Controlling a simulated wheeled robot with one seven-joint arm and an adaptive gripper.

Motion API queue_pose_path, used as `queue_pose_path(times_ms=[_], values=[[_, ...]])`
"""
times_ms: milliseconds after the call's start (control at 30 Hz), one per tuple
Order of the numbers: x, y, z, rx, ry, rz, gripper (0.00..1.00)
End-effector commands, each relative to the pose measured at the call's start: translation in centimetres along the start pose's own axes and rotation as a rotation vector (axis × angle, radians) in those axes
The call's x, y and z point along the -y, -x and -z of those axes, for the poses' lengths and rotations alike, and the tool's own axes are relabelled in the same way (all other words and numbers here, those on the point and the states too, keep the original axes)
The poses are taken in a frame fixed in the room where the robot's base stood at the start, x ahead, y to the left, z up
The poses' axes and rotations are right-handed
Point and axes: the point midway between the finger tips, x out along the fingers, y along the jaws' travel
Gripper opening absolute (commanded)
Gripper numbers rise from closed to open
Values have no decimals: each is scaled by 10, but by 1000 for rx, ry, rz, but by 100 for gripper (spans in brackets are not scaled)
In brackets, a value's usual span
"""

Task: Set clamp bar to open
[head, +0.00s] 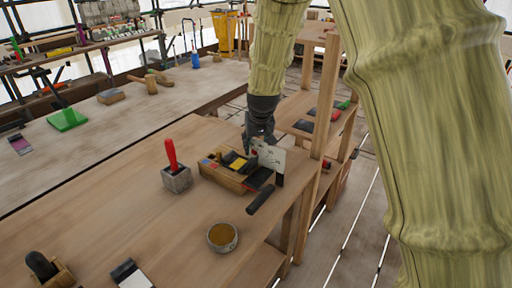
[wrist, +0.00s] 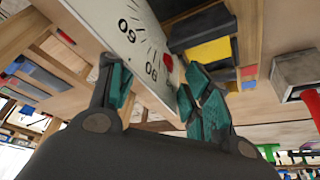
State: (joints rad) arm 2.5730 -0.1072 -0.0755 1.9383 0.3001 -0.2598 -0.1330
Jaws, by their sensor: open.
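A wooden box (head: 226,177) with black, yellow, red and blue parts on top stands on the workbench. A white plate (head: 272,156) with a dial scale stands upright at its right end. A bar with a black grip (head: 261,199) and some red sticks out at the box's front right. I cannot tell for certain whether this is the clamp bar. My gripper (head: 262,143) is right above the plate. In the wrist view my gripper (wrist: 155,76) is open, with teal fingertips on either side of the plate (wrist: 143,45). A red part (wrist: 168,64) shows beside the scale. Contact is unclear.
A red-handled tool in a grey block (head: 176,178) stands left of the box. A round bowl (head: 222,237) is in front. A wooden shelf post (head: 326,110) rises close to the right of my gripper. The bench's left middle is clear.

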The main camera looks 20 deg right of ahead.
Motion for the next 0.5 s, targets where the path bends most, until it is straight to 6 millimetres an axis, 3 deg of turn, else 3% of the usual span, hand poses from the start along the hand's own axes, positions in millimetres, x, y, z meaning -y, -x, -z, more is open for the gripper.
queue_pose_path(times_ms=[200,500], values=[[0,-19,0,0,0,0,49],[0,-24,0,-1,0,0,49]])
